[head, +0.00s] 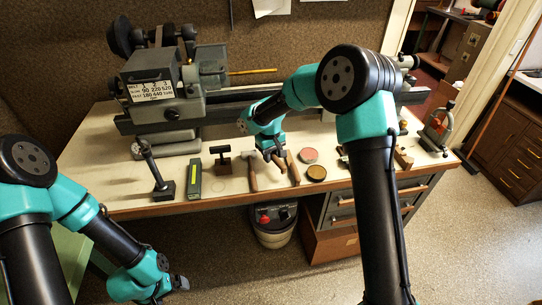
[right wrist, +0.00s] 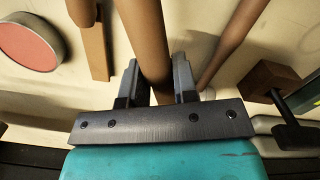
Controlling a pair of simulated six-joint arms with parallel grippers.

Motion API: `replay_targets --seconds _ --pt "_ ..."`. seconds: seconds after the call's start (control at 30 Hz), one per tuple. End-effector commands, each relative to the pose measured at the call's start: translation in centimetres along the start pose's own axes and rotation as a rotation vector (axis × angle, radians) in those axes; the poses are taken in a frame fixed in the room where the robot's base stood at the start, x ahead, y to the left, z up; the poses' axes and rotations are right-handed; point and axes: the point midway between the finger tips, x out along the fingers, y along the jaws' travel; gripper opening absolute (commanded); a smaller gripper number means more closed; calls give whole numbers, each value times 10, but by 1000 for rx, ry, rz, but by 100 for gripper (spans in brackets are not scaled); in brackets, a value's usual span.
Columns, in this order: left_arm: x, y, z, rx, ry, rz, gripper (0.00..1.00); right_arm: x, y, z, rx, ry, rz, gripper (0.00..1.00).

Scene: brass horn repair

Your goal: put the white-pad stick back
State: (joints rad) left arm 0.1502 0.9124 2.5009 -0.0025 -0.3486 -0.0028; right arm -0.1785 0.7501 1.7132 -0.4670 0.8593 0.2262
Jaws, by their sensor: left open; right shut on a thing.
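My right gripper (head: 272,157) is low over the front middle of the bench. In the right wrist view it (right wrist: 158,80) is shut on a brown wooden stick (right wrist: 146,30), which passes between its two fingers. I cannot see a white pad on this stick, so I cannot tell for sure that it is the white-pad stick. In the head view the gripper and arm hide much of it. My left gripper (head: 172,287) is open and empty, low at the front left, away from the bench tools.
A pink-topped tin (head: 309,155) and a brown round tin (head: 316,173) are further right. A dark T-shaped tool (head: 222,160) and green box (head: 194,180) stand left. The lathe (head: 160,90) blocks the back.

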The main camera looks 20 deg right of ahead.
Motion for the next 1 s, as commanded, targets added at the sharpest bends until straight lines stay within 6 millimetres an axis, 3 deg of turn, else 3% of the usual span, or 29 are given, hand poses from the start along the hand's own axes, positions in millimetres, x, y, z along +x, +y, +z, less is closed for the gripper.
replay_targets --seconds 0.2,0.67,1.0 --pt "0 0 0 0 0 0 98 2 16 -25 0 1 -1 8" --pt "0 0 0 0 0 0 98 2 20 -31 1 0 0 8" --pt "0 0 0 0 0 0 98 37 21 -34 -2 -1 0 8"
